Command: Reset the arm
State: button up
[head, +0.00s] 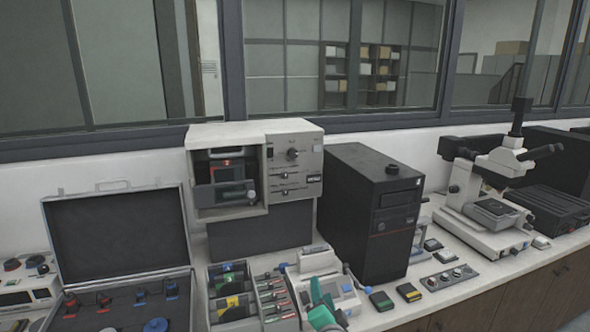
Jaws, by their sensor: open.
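A boxy off-white machine (292,165), which may be the mounting press, stands against the back wall on the bench. Its left side has an open bay with a dark unit (226,172) inside. Its right panel carries a knob and slider controls.
A black computer tower (349,210) and a microscope (497,180) stand to the right. An open black case (118,240) lies left. Some worktop is bare at right front.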

jog(key=s+a+f+n+h, duration=0.1)
jog(key=s+f+n, duration=0.2)
jog(key=s+f, duration=0.8)
jog(key=s+f+n+h, duration=0.1)
jog(key=s+f+n, duration=0.1)
jog(key=s+f, duration=0.95)
jog(key=s+a+r+n, duration=0.2)
jog(key=s+r, duration=0.1)
jog(key=s, duration=0.7)
jog(key=s+a+r+n, duration=0.2)
jog(key=s, duration=0.9)
jog(key=s+a+r+n+g+y, duration=0.1)
jog(key=s+a+r, duration=0.1)
jog(key=s, duration=0.8)
jog(key=shift+s+a+r+n, duration=0.15)
jog(key=shift+a+r+n, duration=0.2)
jog(key=shift+r, duration=0.45)
grip_shut()
